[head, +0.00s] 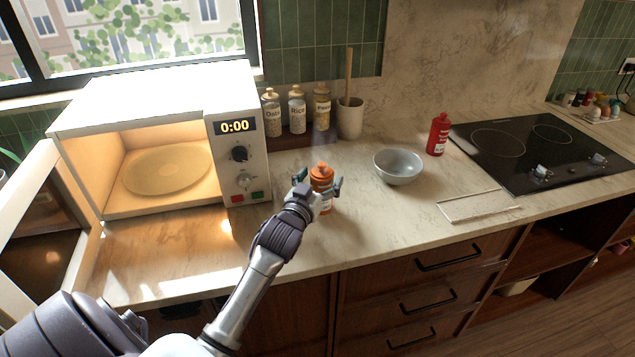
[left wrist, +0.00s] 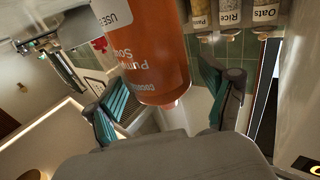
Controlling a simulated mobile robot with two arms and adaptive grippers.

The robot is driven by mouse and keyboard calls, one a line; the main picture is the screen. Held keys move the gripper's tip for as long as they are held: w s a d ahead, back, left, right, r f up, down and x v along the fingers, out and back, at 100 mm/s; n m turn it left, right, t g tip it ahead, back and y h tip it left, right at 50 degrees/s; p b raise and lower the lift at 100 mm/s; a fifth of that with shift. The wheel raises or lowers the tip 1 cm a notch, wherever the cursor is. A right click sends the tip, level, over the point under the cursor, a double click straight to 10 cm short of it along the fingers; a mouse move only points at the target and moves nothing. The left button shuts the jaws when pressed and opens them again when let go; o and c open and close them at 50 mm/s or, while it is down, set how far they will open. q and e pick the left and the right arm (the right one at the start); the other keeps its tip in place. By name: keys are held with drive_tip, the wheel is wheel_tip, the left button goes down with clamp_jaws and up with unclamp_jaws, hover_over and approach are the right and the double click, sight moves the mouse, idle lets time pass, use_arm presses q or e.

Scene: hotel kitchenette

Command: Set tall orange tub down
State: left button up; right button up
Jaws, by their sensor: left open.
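The tall orange tub (head: 321,173) stands upright on the counter, in front of the spice jars and right of the microwave. Its label reads as a pumpkin soup, upside down in the left wrist view (left wrist: 150,50). My left gripper (head: 319,184) is open, with its teal-padded fingers on either side of the tub. In the left wrist view a gap shows between the tub and the right finger; whether the left finger touches it I cannot tell. My gripper hides part of the tub's lower body in the head view. My right gripper is not in view.
An open, lit microwave (head: 165,105) stands at left. Several labelled jars (head: 297,108) and a utensil cup (head: 350,118) stand behind. A grey bowl (head: 398,167), a red bottle (head: 439,134), a thin white rectangular outline (head: 478,206) and a black cooktop (head: 545,150) lie to the right.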

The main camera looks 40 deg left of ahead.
use_arm(q)
drive_tip(key=shift+s+d, duration=0.1)
drive_tip(key=shift+s, duration=0.2)
drive_tip(key=b+v, duration=0.2)
drive_tip(key=v, duration=0.9)
drive_tip(key=shift+s, duration=0.2)
drive_tip(key=shift+r, duration=0.15)
